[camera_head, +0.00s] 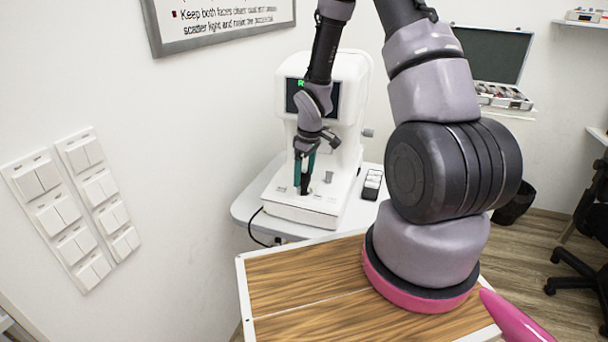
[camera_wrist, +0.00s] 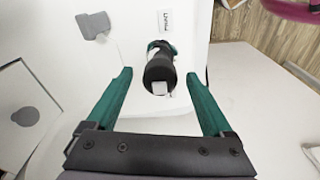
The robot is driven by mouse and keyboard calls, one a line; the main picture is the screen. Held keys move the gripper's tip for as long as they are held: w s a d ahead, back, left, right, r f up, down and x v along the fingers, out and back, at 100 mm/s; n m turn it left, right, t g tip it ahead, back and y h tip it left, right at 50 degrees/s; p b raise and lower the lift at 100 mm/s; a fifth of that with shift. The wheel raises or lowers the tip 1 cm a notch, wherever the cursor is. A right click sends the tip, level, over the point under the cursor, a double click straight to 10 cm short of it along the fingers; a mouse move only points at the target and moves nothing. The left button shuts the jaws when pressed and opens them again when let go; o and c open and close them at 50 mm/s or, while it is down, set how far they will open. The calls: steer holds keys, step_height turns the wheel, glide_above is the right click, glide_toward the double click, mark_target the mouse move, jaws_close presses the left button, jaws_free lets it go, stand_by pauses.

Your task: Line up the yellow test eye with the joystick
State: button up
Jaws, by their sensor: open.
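The white eye-test machine (camera_head: 349,95) stands on a small pale table. Its dark screen shows a bit of green at the upper left; no yellow test eye can be made out, and my arm covers part of the screen. The black joystick (camera_head: 305,188) stands up from the machine's base. It also shows in the wrist view (camera_wrist: 160,72), between the tips of my fingers. My gripper (camera_head: 304,168) has teal fingers, points down over the joystick and is open. In the wrist view my gripper (camera_wrist: 158,77) shows a gap on both sides of the joystick.
A small grey knob (camera_head: 329,177) stands on the base, right of the joystick. A dark handset-like object (camera_head: 372,184) lies on the pale table (camera_head: 247,207). A wood-patterned top (camera_head: 300,285) fills the front. Wall switches (camera_head: 75,215) are at left.

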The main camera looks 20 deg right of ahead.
step_height(320, 180, up, 10)
steer(key=r, duration=0.1)
step_height(320, 180, up, 10)
steer(key=m+t, duration=0.2)
steer(key=m, duration=0.1)
glide_above(308, 172)
steer(key=s+d, duration=0.2)
steer(key=s+a+r+m+t+y, duration=0.1)
steer(key=s+r+m+t, duration=0.3)
steer(key=s+r+m, duration=0.5)
steer(key=s+r, duration=0.9)
steer(key=r, duration=0.2)
steer(key=shift+s+r+m, duration=0.2)
steer(key=shift+s+m, duration=0.05)
steer(key=shift+m, duration=0.15)
